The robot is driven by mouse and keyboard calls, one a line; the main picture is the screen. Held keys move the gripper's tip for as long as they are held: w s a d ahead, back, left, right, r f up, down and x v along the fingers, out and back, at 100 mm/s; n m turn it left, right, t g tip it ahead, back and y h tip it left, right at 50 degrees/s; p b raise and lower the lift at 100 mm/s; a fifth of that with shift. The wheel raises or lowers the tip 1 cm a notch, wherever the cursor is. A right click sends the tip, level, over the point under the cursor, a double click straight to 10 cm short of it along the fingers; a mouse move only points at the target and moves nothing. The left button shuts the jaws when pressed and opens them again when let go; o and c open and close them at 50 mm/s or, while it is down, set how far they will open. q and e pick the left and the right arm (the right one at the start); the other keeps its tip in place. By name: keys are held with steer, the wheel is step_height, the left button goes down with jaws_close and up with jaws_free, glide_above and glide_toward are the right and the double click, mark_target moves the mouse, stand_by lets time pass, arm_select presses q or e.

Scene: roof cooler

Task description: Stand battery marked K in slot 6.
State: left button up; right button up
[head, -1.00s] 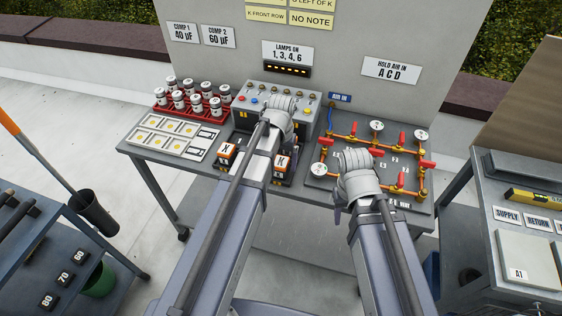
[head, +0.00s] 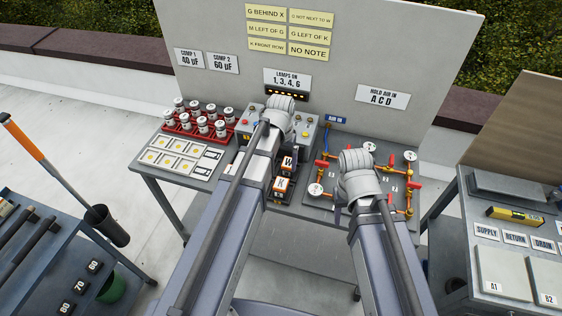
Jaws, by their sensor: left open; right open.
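The battery marked K (head: 281,184) is an orange and white block with black parts. It stands in the front row, just right of my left forearm. A battery marked W (head: 287,162) stands behind it. My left gripper (head: 279,112) is over the control box behind the batteries, seen from behind, with its fingertips hidden. My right gripper (head: 356,166) is over the left part of the pipe panel, also seen from behind, and seems to hold nothing. Slot 6 cannot be made out; my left forearm hides much of the battery area.
A red rack (head: 196,131) of white cylinders and a pale card tray (head: 172,155) are at the left of the bench. Red-valved copper pipes (head: 408,187) are at the right. Yellow notes (head: 309,49) on the backboard (head: 400,55) include "G left of K" and "K front row".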

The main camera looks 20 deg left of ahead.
arm_select(q)
steer(key=s+d+m+y, duration=0.1)
steer(key=s+d+m, duration=0.2)
steer(key=s+d, duration=0.7)
steer(key=s, duration=0.4)
steer(key=shift+s+d+r, duration=0.15)
steer(key=shift+d+r, duration=0.1)
steer(key=shift+r, duration=0.1)
